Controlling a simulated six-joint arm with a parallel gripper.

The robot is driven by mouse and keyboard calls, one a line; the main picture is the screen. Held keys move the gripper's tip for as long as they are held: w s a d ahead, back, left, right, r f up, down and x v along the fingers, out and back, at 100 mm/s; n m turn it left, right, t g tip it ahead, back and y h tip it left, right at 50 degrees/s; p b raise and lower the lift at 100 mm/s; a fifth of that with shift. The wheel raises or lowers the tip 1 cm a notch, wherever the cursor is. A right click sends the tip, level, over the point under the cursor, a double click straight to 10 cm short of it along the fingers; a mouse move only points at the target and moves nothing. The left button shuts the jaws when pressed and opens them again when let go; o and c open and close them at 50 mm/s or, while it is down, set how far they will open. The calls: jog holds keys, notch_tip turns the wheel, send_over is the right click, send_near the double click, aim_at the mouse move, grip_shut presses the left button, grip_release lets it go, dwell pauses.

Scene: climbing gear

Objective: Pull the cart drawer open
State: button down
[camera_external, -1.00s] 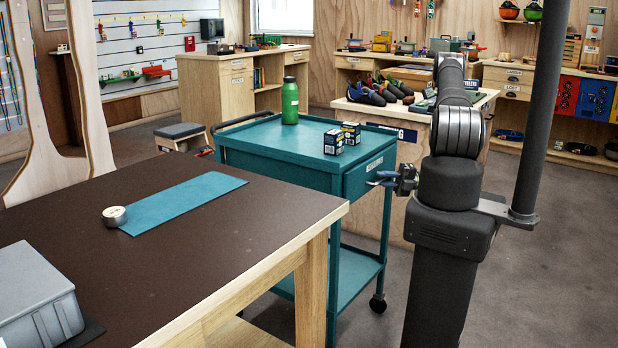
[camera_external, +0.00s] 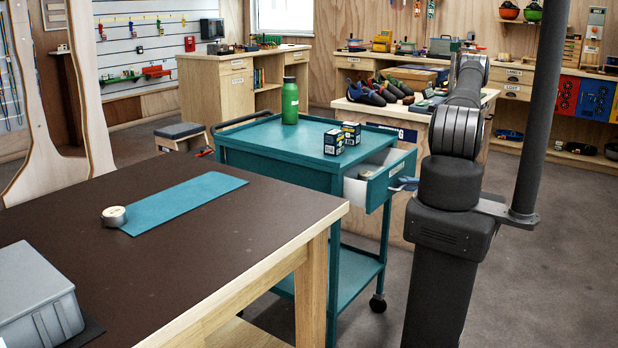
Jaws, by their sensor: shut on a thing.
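The teal cart (camera_external: 275,150) stands in the middle, beyond the brown table. Its drawer (camera_external: 390,177) sticks out from the right end, and its pale inner side (camera_external: 355,193) shows. My gripper (camera_external: 402,184) is at the drawer front, shut on the drawer's handle. The handle itself cannot be made out clearly.
A green bottle (camera_external: 290,101) and two small dark boxes (camera_external: 342,138) stand on the cart top. The brown table (camera_external: 215,245) fills the near left. A wooden bench with climbing shoes (camera_external: 372,94) stands behind the cart. Grey floor is open at the right.

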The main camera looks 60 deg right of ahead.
jog(key=s, duration=1.3)
jog(key=shift+s, duration=0.3)
jog(key=c, duration=1.8)
grip_release()
jog(key=shift+o, duration=0.2)
jog(key=v, duration=1.2)
